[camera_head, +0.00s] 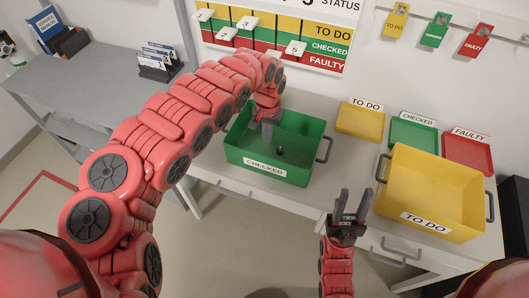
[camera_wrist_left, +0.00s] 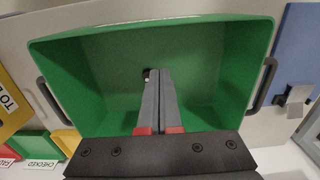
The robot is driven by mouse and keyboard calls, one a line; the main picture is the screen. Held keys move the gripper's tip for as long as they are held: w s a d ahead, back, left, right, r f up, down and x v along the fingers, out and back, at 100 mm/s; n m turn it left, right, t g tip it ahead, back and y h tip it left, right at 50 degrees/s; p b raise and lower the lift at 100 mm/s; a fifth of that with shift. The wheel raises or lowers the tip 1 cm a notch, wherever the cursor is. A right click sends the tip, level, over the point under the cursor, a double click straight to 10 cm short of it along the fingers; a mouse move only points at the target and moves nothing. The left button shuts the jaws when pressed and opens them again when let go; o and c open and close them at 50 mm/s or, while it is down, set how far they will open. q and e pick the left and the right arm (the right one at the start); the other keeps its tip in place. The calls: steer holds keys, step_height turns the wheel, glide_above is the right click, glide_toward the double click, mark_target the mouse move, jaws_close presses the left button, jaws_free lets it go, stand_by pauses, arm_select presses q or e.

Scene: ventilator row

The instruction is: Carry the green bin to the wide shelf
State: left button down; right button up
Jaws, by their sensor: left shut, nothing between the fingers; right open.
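The green bin (camera_head: 273,172), labelled CHECKED, stands on the white table with a dark handle at its right end. A small dark object (camera_head: 280,150) lies on its floor. My left gripper (camera_head: 267,135) points down into the bin, shut and empty. In the left wrist view its fingers (camera_wrist_left: 158,100) lie together over the inside of the green bin (camera_wrist_left: 210,60), with a handle at each side. My right gripper (camera_head: 353,203) is open and empty in front of the table, between the green bin and the yellow bin (camera_head: 432,227). I cannot tell which surface is the wide shelf.
The yellow TO DO bin stands at the right. Small yellow (camera_head: 360,122), green (camera_head: 413,134) and red (camera_head: 466,153) trays sit behind it. A grey bench (camera_head: 95,75) with a booklet and card holder is at the left, with clear surface.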

mark_target(262, 163)
arm_select(q)
steer(key=f, duration=0.1)
steer(key=f+p, duration=0.1)
steer(key=f, duration=0.2)
steer(key=shift+s+f, duration=0.25)
steer(key=shift+s, duration=0.15)
steer(key=f, duration=0.3)
steer(key=shift+w+d+f+p, duration=0.15)
steer(key=shift+w+f+p, duration=0.05)
steer(key=shift+w+p, duration=0.15)
steer(key=shift+s+f, duration=0.15)
steer(key=shift+f, duration=0.75)
steer(key=shift+s+a+r, duration=0.1)
steer(key=shift+a+r, duration=0.15)
steer(key=shift+r, duration=0.05)
steer(key=shift+s+p, duration=0.3)
steer(key=shift+p, duration=0.35)
steer(key=shift+s+a+p, duration=0.25)
steer(key=shift+s+p, duration=0.25)
steer(key=shift+s, duration=0.05)
steer(key=shift+s+a+p, duration=0.2)
steer(key=shift+s+p, duration=0.25)
steer(key=shift+s, duration=0.1)
steer(key=shift+s+a+f, duration=0.1)
steer(key=shift+s, duration=0.25)
steer(key=shift+f, duration=0.1)
